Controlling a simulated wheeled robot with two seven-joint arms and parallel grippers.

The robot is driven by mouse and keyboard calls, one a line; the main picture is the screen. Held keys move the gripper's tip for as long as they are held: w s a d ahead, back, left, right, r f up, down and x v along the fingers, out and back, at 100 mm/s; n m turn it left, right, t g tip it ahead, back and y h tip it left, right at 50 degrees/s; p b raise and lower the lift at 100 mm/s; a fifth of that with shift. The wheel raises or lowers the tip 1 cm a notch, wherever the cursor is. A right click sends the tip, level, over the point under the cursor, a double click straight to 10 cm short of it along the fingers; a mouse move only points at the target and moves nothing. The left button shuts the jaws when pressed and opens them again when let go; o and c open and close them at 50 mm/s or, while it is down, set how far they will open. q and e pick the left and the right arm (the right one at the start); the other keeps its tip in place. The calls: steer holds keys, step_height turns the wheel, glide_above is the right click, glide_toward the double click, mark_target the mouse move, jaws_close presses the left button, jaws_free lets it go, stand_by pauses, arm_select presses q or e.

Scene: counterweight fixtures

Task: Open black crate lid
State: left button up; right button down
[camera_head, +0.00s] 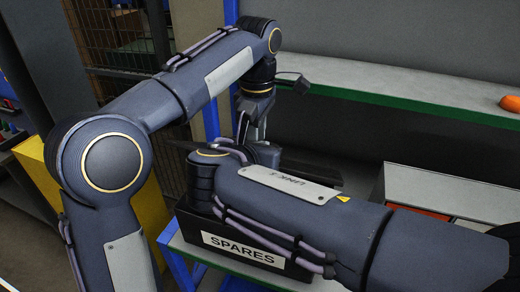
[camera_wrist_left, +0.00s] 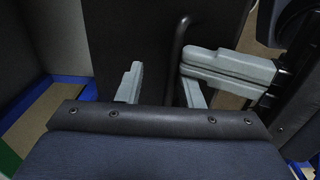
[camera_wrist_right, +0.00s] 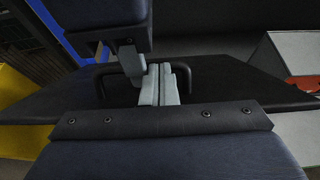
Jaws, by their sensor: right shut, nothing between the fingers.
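The black crate (camera_head: 285,262), labelled SPARES, stands on a green-edged surface, largely hidden by my right arm. A dark piece of its lid (camera_head: 318,172) shows behind that arm; I cannot tell its tilt. In the right wrist view the lid (camera_wrist_right: 225,95) is a broad black panel with a bar handle (camera_wrist_right: 103,72). My right gripper (camera_wrist_right: 161,85) is shut and empty, over the lid by the handle. My left gripper (camera_wrist_left: 162,90) is open, its fingers apart at the handle (camera_wrist_left: 177,55); contact is unclear. The right fingers (camera_wrist_left: 228,68) are close beside it.
A grey shelf with a green edge (camera_head: 400,95) runs behind, with an orange object (camera_head: 510,103) on it. A white box (camera_head: 425,188) stands right of the crate. A yellow block (camera_head: 150,200) and wire mesh (camera_head: 115,45) are at the left.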

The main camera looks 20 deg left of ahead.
arm_select(q)
steer(key=shift+s+r, duration=0.15)
steer(key=shift+r, duration=0.05)
arm_select(e)
steer(key=shift+f, duration=0.2)
